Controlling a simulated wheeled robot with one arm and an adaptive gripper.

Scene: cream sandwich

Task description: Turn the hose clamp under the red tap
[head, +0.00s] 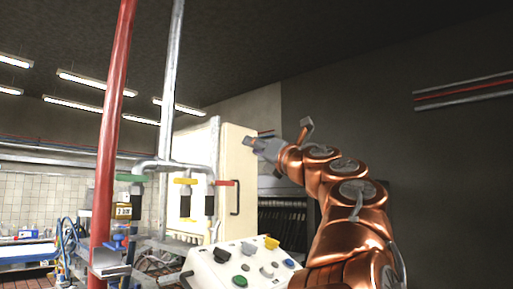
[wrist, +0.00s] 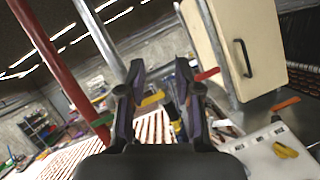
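The red tap (head: 224,183) has a flat red handle at the right end of a grey pipe row, in front of a cream cabinet. A dark hose end (head: 209,204) hangs below it; I cannot make out the clamp on it. In the wrist view the red tap handle (wrist: 207,74) shows just right of my right finger, and the finger hides much of what is below it. My gripper (head: 250,144) is raised above and to the right of the red tap, apart from it. In the wrist view my gripper (wrist: 160,72) is open, with nothing between the fingers.
A yellow tap (head: 185,181) and a green tap (head: 130,177) stand to the left. A red vertical pipe (head: 112,120) and a grey pipe (head: 171,80) rise beside them. The cream cabinet (head: 238,148) has a dark handle. A white control box (head: 210,268) with coloured knobs sits below.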

